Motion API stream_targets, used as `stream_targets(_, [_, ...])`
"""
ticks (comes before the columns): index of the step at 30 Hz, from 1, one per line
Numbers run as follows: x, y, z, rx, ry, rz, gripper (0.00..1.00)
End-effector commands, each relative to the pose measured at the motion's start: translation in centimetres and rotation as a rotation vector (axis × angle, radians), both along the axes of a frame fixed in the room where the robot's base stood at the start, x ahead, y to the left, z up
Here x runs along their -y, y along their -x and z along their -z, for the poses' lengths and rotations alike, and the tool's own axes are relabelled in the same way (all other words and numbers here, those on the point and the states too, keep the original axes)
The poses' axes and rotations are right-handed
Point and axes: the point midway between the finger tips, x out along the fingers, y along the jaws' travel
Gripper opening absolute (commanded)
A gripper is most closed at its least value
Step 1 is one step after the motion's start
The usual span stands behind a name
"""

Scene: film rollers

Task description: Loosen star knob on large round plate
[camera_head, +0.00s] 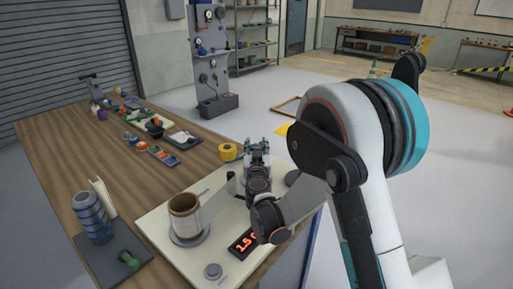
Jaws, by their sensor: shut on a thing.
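My gripper (257,148) is at the far right end of a cream board (160,222), with my wrist in front of it. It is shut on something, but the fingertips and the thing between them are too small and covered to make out. No star knob can be clearly told there. A dark round disc (292,177) lies just right of the gripper, partly behind my arm. A brown roll (184,214) stands upright on a grey round plate (187,238) at the board's left. A pale strip runs from the roll to a dark upright roller (231,184). A small grey round knob (212,271) is near the front edge.
A display with red digits (243,243) lies beside my forearm. A yellow tape roll (228,152) is left of the gripper. A blue ribbed cylinder (91,217) and green-handled tool (129,260) sit on a dark mat (104,258). Several small parts cover the far wooden bench (60,160).

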Motion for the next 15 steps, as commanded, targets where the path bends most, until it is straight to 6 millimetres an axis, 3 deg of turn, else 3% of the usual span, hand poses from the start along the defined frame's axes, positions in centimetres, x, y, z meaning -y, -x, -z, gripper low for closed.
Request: stream_targets(15, [0.31, -0.08, -0.02, 0.000, 0.000, -0.269, 0.12])
